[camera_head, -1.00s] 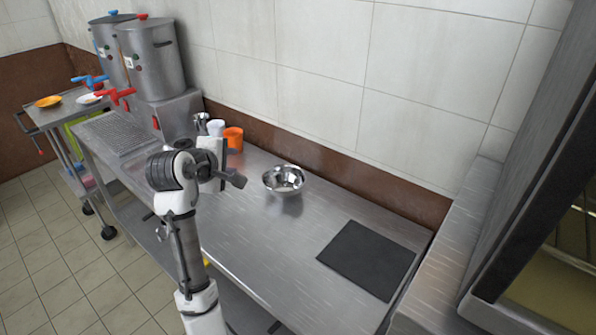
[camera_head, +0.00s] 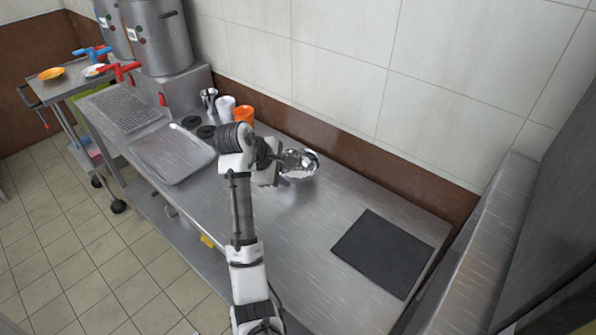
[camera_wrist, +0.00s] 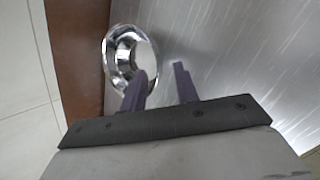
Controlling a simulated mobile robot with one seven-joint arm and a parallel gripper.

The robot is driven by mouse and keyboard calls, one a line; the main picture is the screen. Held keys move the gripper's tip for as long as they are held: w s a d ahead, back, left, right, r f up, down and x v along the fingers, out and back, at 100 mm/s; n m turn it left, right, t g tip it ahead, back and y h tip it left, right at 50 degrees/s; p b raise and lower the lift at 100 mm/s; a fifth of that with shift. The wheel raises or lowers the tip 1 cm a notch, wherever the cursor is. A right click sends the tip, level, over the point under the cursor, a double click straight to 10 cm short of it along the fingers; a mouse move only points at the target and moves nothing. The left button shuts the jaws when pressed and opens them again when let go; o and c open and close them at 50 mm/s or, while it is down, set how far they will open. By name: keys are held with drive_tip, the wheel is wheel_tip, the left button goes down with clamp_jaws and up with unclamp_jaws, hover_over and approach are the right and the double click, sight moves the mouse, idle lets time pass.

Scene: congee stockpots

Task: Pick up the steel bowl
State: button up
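The steel bowl (camera_head: 303,171) is round and shiny. It stands upright on the steel counter, near the wall side, partly hidden by my gripper in the head view. In the wrist view the bowl (camera_wrist: 119,50) lies beyond my fingertips, toward the upper left. The right finger is over bare counter. In the head view my gripper (camera_head: 275,165) is just left of the bowl.
A black mat (camera_head: 383,253) lies right of the bowl. An orange cup (camera_head: 244,116), a white cup (camera_head: 225,107) and a steel cup (camera_head: 208,98) stand along the wall. A steel tray (camera_head: 172,153) lies left. The counter front is clear.

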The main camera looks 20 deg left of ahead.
sight(291, 178)
drive_tip(key=b+x, duration=0.1)
drive_tip(key=x, duration=0.5)
drive_tip(key=shift+w+a, duration=0.2)
drive_tip(key=shift+w+d+f+b, duration=0.2)
drive_tip(key=shift+w+f+b, duration=0.2)
drive_tip(key=shift+b, duration=0.35)
drive_tip(key=shift+r, duration=0.1)
clamp_jaws()
